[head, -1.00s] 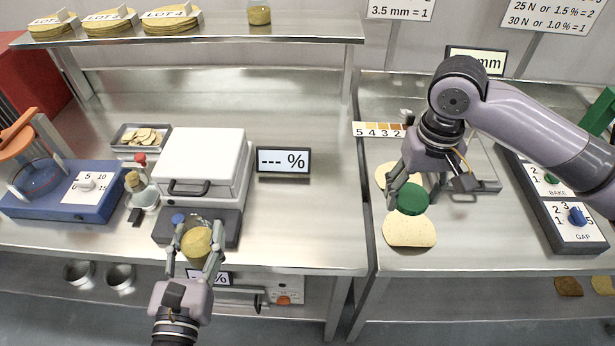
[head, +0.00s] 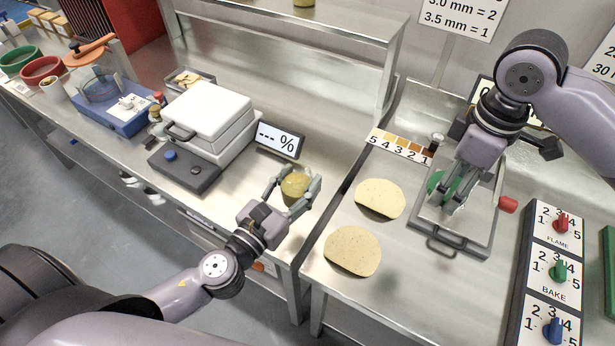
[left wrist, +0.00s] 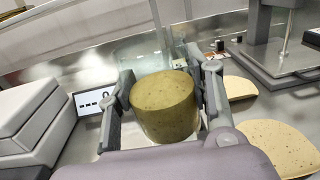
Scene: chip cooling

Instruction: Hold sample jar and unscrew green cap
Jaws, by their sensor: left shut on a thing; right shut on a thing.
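The sample jar (head: 296,186), filled with yellow-brown material, is between the fingers of my left gripper (head: 293,188), which is shut on it. It is over the left bench near its right edge. In the left wrist view the jar (left wrist: 166,107) shows large and uncapped, with a finger on each side. The green cap (head: 437,183) is in my right gripper (head: 450,198), over the metal press plate on the right bench. The fingers partly hide the cap. The jar and the cap are well apart.
Two flat tortillas (head: 380,199) (head: 352,251) lie on the right bench between the grippers. The metal plate (head: 476,224) with a handle is beneath my right gripper. A knob panel (head: 557,275) stands at right.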

